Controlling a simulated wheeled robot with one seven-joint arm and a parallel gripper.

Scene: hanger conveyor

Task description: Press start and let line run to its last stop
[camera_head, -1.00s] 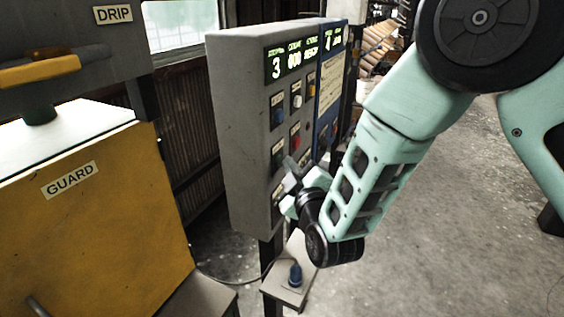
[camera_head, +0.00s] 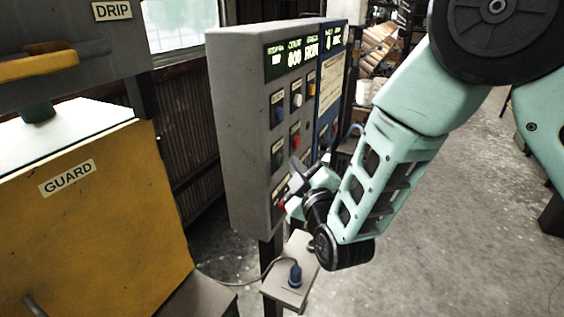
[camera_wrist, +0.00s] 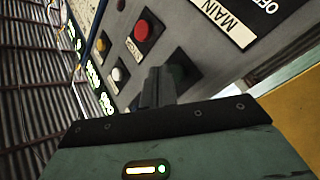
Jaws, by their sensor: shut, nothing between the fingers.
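The grey control panel (camera_head: 250,130) stands at the centre of the head view with lit green displays (camera_head: 300,52) along its top. My gripper (camera_head: 296,180) is shut and empty, low at the panel face. In the wrist view its fingertips (camera_wrist: 155,85) overlap the dark green button (camera_wrist: 184,68), beside the red button (camera_wrist: 143,30). I cannot tell whether they touch it.
A yellow housing marked GUARD (camera_head: 100,210) stands at the left, below a grey box marked DRIP (camera_head: 60,30). A small stand with a blue plug (camera_head: 295,274) and cable is under the panel. A MAIN label (camera_wrist: 226,17) shows in the wrist view.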

